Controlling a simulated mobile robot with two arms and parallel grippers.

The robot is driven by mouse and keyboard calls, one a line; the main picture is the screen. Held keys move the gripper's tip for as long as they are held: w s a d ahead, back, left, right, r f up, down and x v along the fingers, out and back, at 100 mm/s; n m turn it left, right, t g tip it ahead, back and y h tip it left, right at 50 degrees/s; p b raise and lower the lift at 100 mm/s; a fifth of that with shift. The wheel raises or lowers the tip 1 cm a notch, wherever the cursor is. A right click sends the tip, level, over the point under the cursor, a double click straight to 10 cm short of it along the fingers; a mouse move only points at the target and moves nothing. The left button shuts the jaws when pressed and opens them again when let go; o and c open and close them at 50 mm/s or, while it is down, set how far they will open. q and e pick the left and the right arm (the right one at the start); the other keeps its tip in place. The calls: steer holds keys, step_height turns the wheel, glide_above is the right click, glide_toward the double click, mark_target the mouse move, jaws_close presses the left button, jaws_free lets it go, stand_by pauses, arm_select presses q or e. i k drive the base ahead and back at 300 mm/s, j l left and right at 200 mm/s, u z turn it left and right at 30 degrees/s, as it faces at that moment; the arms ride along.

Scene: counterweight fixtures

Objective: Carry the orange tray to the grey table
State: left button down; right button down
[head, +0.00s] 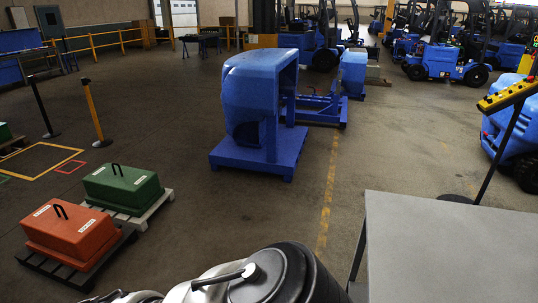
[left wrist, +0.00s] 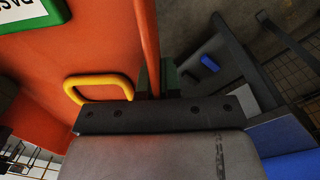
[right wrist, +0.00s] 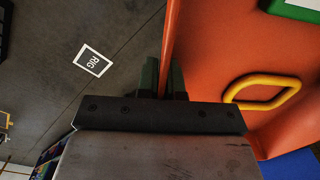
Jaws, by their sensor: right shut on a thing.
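The orange tray (left wrist: 95,50) fills the left part of the left wrist view, with a yellow handle (left wrist: 98,78) and a green-framed label. It also fills the right side of the right wrist view (right wrist: 220,50), with another yellow handle (right wrist: 262,82). My right gripper (right wrist: 164,80) is shut on the tray's thin rim. My left gripper (left wrist: 155,82) has its fingertips at the opposite rim; whether they clamp it is unclear. The grey table (head: 450,245) stands at the lower right in the head view, its visible top bare. The head view shows neither tray nor grippers.
An orange box (head: 70,232) and a green box (head: 122,186) sit on pallets at left. A blue fixture (head: 255,100) stands on a blue base ahead. A control panel (head: 510,93) on a post stands behind the table. Open floor lies between.

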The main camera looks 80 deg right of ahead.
mark_target(458, 284)
steer(key=k+j+z, duration=0.1)
steer(key=z, duration=0.35)
steer(key=k+j+z, duration=0.1)
steer(key=z, duration=0.35)
steer(key=k+j+z, duration=0.15)
steer(key=z, duration=0.25)
steer(key=k+z, duration=0.1)
steer(key=z, duration=0.35)
steer(key=k+z, duration=0.15)
steer(key=z, duration=0.3)
steer(key=k+z, duration=0.15)
steer(key=z, duration=0.3)
steer(key=k+l+z, duration=0.1)
steer(key=z, duration=0.3)
steer(key=k+l+z, duration=0.1)
steer(key=z, duration=0.35)
steer(key=l+z, duration=0.15)
steer(key=i+j, duration=0.15)
steer(key=i, duration=0.35)
steer(key=i+j, duration=0.15)
steer(key=i, duration=0.3)
steer(key=i+j, duration=0.1)
steer(key=i, duration=0.4)
